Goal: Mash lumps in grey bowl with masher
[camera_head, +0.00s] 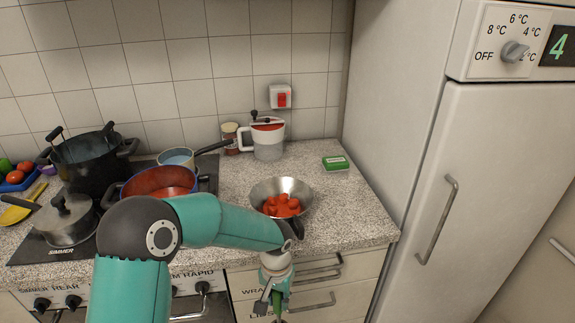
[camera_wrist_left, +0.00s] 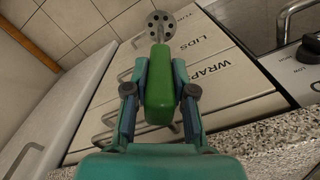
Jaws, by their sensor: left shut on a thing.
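The grey bowl (camera_head: 301,190) stands on the counter in the head view, with several red lumps (camera_head: 281,206) in it. My left gripper (camera_head: 277,298) is in front of the counter edge, nearer than the bowl and in front of the drawers. It is shut on the green handle of the masher (camera_wrist_left: 158,97), which shows best in the left wrist view. The masher's round perforated metal head (camera_wrist_left: 160,27) points away from the gripper and is clear of the bowl. My left forearm passes just in front of the bowl. My right gripper is not in view.
On the hob stand a black pot (camera_head: 88,170), a blue pot with red inside (camera_head: 158,182) and a lidded steel pan (camera_head: 65,222). The fridge (camera_head: 440,180) bounds the right. Counter right of the bowl is clear.

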